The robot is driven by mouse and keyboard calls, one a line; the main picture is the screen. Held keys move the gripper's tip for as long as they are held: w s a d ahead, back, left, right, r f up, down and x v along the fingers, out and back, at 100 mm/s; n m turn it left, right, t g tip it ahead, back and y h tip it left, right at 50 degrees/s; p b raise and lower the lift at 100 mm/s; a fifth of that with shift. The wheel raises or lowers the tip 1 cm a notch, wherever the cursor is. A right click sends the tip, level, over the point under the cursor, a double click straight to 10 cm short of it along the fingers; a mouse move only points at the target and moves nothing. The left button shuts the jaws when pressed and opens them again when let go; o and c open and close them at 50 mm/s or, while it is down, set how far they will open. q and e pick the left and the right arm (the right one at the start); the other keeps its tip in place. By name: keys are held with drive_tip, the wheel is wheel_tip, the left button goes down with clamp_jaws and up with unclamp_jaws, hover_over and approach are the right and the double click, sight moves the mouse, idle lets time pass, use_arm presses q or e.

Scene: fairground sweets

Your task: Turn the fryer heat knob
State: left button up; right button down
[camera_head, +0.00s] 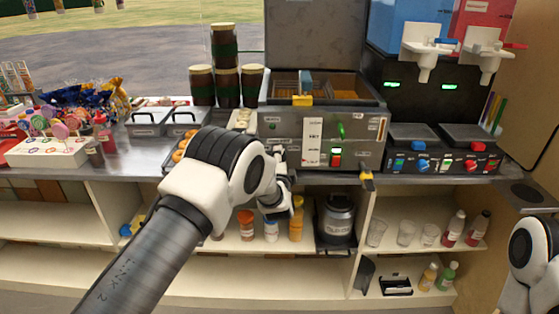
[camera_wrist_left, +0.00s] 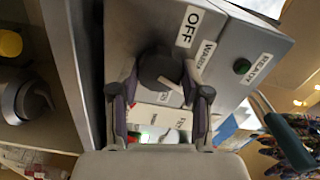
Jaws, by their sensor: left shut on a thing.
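The fryer (camera_head: 250,125) is a grey steel box on the counter with its lid raised. In the left wrist view its front panel (camera_wrist_left: 225,60) carries an OFF label, a WARM label, a READY label and a partly hidden FRY label. The heat knob (camera_wrist_left: 158,66) is dark and round with a pale pointer mark beside it. My left gripper (camera_wrist_left: 161,84) is shut on the knob, one finger on each side. In the head view my left gripper (camera_head: 284,170) is at the fryer's lower left front, and the arm hides the knob. My right gripper is out of frame.
A yellow-handled basket (camera_head: 302,100) sits in the fryer. Brown jars (camera_head: 226,88) stand behind my left arm. Donuts (camera_head: 180,150) lie to its left.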

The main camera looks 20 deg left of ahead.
use_arm(q)
drive_tip(key=shift+r, duration=0.1)
drive_tip(key=o, duration=1.1)
drive_tip(key=shift+w, duration=0.1)
drive_tip(key=shift+o, duration=0.2)
drive_tip(key=v, duration=1.2)
